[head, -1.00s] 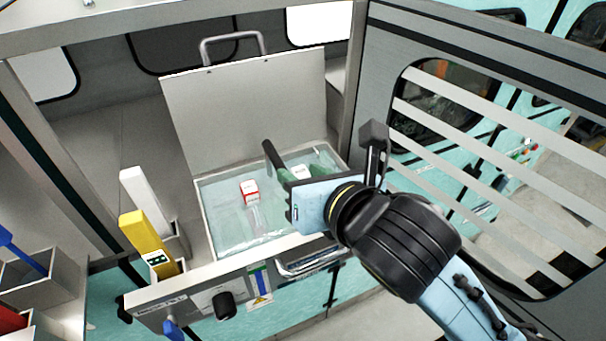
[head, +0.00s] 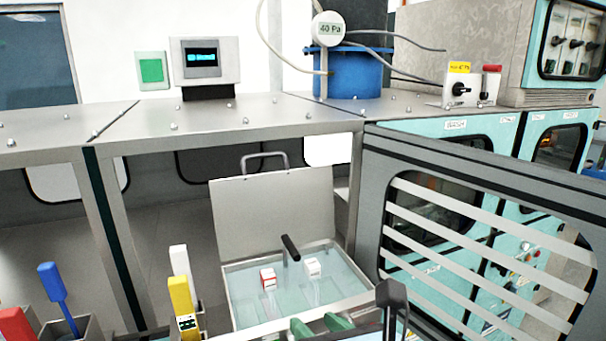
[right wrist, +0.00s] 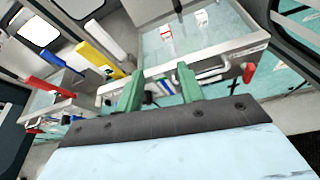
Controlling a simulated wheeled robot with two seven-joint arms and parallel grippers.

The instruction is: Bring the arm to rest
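My right gripper (head: 320,327) shows at the bottom edge of the head view, in front of the open tank. Its two green fingers stand apart with nothing between them, as the right wrist view (right wrist: 160,75) also shows. A white module with red marking (head: 268,278) is in the tank (head: 228,290), left of centre. A white module (head: 312,268) is in the tank to its right. Both also show in the right wrist view, the red-marked one (right wrist: 166,32) and the white one (right wrist: 201,18). My left gripper is not in view.
The tank lid (head: 275,210) stands open behind the tank. A slotted grey door (head: 470,250) stands open at right. White (head: 180,262) and yellow (head: 181,296) handles stand left of the tank; blue (head: 52,283) and red (head: 15,325) ones are farther left.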

